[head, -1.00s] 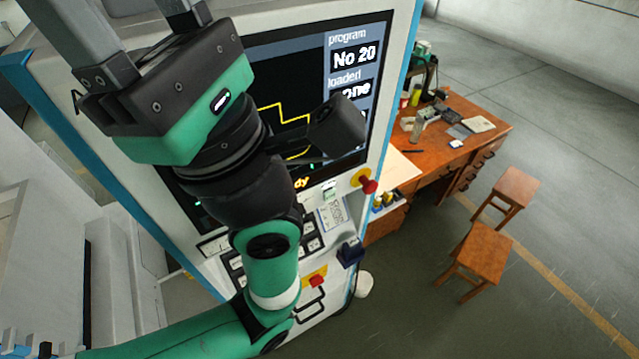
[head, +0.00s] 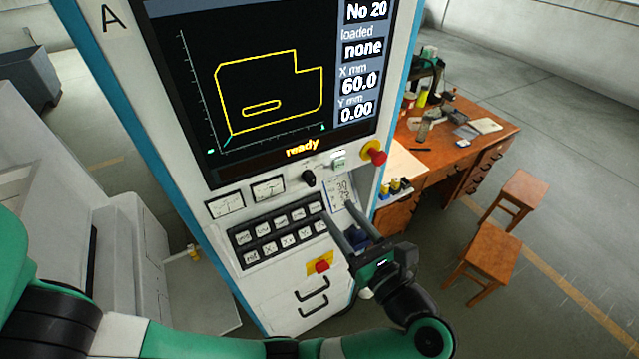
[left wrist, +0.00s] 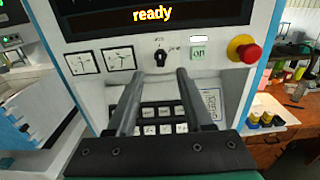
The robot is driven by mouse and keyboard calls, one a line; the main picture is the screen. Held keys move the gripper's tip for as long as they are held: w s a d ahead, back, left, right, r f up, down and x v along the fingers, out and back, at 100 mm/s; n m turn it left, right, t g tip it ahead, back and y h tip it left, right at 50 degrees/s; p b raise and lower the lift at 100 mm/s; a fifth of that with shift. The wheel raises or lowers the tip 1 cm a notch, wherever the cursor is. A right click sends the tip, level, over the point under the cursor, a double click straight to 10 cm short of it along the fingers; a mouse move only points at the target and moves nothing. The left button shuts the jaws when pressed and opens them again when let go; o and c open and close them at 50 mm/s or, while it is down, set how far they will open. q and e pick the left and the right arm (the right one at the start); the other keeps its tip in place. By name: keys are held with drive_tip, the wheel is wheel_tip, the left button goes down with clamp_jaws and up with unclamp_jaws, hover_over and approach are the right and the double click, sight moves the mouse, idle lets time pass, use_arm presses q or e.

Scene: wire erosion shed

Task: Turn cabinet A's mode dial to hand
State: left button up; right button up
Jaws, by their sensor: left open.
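Cabinet A (head: 118,60) is a tall white and blue console marked "A". Its mode dial, a small black knob (head: 308,178), sits on the white panel below the screen, right of two meters. In the left wrist view the dial (left wrist: 161,56) shows unobstructed, with small labels around it too small to read for sure. My left gripper (head: 343,212) is open and empty, its two fingers pointing at the panel, below and right of the dial in the head view. In the left wrist view the fingertips (left wrist: 160,72) lie just below the dial, one to each side. My right gripper is out of view.
A lit "on" button (left wrist: 198,54) and a red mushroom button (head: 376,155) are right of the dial. A black keypad (head: 278,235) lies below, with another red button (head: 321,266) under it. A wooden desk (head: 485,140) and stools stand to the right.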

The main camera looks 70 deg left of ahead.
sight(313, 179)
use_arm(q)
drive_tip(key=a+p, duration=0.1)
drive_tip(key=a, duration=0.2)
drive_tip(key=a+p, duration=0.1)
drive_tip(key=a, duration=0.2)
drive_tip(key=s+a+p, duration=0.1)
drive_tip(key=a, duration=0.2)
drive_tip(key=shift+a+r, duration=0.15)
drive_tip(key=shift+a, duration=0.45)
drive_tip(key=shift+c, duration=0.2)
clamp_jaws()
